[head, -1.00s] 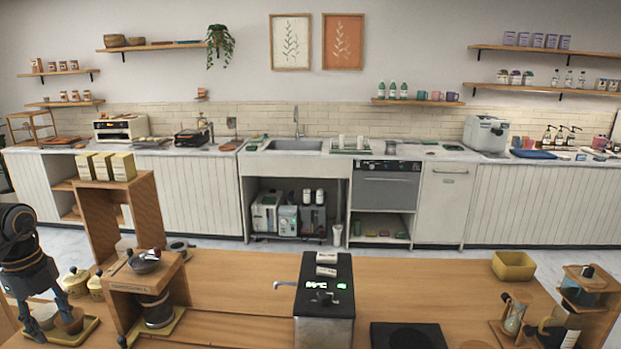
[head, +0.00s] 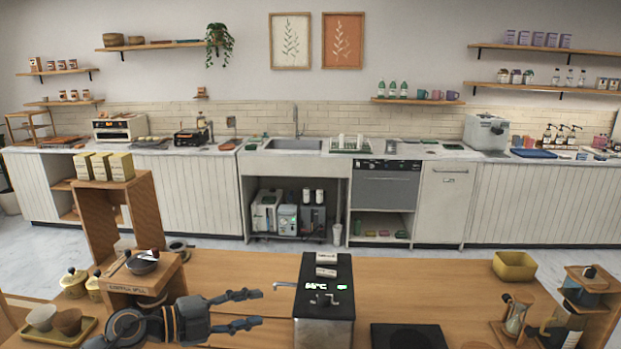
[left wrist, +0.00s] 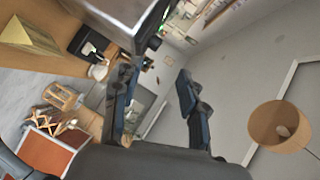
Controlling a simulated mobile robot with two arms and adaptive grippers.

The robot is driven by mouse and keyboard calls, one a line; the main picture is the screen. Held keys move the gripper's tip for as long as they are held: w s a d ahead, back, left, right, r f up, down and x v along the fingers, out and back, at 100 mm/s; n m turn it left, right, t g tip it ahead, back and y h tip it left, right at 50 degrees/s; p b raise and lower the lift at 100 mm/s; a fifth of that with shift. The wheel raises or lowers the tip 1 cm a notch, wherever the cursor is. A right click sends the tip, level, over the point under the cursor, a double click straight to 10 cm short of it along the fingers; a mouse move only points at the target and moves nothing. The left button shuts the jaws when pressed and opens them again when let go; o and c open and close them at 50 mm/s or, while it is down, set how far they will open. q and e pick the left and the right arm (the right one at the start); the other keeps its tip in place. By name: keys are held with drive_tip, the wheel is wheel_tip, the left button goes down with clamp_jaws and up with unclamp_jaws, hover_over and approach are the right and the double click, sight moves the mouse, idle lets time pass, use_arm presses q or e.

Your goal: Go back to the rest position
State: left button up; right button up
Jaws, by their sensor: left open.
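My left gripper (head: 252,310) is low in the head view, in front of the coffee mill stand (head: 143,286) and left of the black and steel kettle unit (head: 325,296). Its two fingers are spread apart and point right, with nothing between them. It also shows in the left wrist view (left wrist: 158,95), open and empty, with wall and floor behind it. It hides the lower part of the mill stand. My right gripper is not in the head view.
A yellow bin (head: 514,265) and a wooden dripper stand (head: 590,300) are at the right. The wooden counter (head: 420,285) between the kettle unit and the bin is mostly clear.

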use_arm(q)
wheel_tip(320, 180, up, 4)
drive_tip(key=s+d+n+t, duration=0.2)
drive_tip(key=n+t, duration=0.3)
drive_tip(key=t, duration=0.1)
drive_tip(key=s+a+f+n+t+y, duration=0.1)
drive_tip(key=s+a+f+n+y, duration=0.6)
drive_tip(key=a+f+n+y, duration=0.85)
drive_tip(key=s+d+f+n+g+h, duration=0.1)
drive_tip(key=s+d+f+n+g, duration=0.2)
drive_tip(key=s, duration=0.6)
drive_tip(key=s+d+f+g, duration=0.1)
drive_tip(key=s+f+g, duration=0.2)
drive_tip(key=s+g, duration=0.35)
drive_tip(key=s+d+f+n+g+h, duration=0.1)
drive_tip(key=s+d+f+n+g, duration=0.15)
drive_tip(key=s, duration=0.75)
wheel_tip(320, 180, down, 33)
drive_tip(key=s+a+m+b, duration=0.1)
drive_tip(key=s+b, duration=0.1)
drive_tip(key=b, duration=0.4)
drive_tip(key=s+a+f+g+b, duration=0.1)
drive_tip(key=s+f+b, duration=0.1)
drive_tip(key=s+f, duration=0.6)
drive_tip(key=s+a+f+g+b, duration=0.1)
drive_tip(key=s+a+f+b, duration=0.1)
drive_tip(key=s+f, duration=0.6)
wheel_tip(320, 180, down, 4)
drive_tip(key=shift+f, duration=0.15)
